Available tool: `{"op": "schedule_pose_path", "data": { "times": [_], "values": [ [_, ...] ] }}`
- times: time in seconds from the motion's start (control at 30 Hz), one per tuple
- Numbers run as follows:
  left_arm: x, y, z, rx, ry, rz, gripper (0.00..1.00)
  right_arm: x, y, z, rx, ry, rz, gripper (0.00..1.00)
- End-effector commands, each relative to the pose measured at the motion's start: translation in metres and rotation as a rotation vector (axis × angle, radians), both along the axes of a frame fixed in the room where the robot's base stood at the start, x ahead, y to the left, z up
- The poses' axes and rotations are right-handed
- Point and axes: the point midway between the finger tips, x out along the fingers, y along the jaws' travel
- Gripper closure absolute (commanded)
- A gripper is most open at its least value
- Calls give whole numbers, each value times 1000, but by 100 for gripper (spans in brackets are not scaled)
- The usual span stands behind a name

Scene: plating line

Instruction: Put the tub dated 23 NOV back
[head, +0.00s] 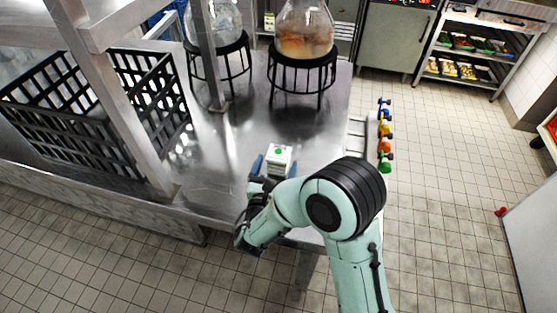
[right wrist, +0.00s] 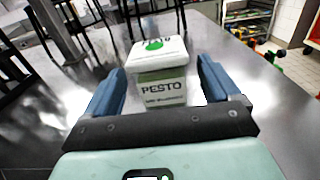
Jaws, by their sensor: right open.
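A small white tub (head: 279,155) with a green dot on its lid stands upright on the steel table (head: 215,150) near its front edge. In the right wrist view the tub (right wrist: 160,72) has a green band and a label reading PESTO. The smaller print below is too blurred to read as a date. My right gripper (head: 275,169) is open, its blue fingers on either side of the tub, with a gap showing at each side in the right wrist view. My left gripper is not in view.
A black basket (head: 95,125) stands at the left behind a steel post (head: 122,110). Two glass vessels (head: 304,35) on black stands (head: 302,75) are at the back. Coloured items (head: 384,130) line the right edge. Several packs sit on a far shelf rack (head: 470,55). Table around the tub is clear.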

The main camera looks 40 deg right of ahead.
Motion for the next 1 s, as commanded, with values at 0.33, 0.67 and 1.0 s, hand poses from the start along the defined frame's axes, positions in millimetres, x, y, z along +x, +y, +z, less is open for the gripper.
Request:
{"op": "schedule_pose_path", "data": {
  "times": [0.33,0.67,1.0],
  "values": [
    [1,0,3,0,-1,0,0,20,-25,0,-2,1,0,11],
    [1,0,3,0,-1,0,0,20,-25,0,-1,2,1,69],
    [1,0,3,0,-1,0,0,20,-24,3,-2,-1,0,79]
  ]
}}
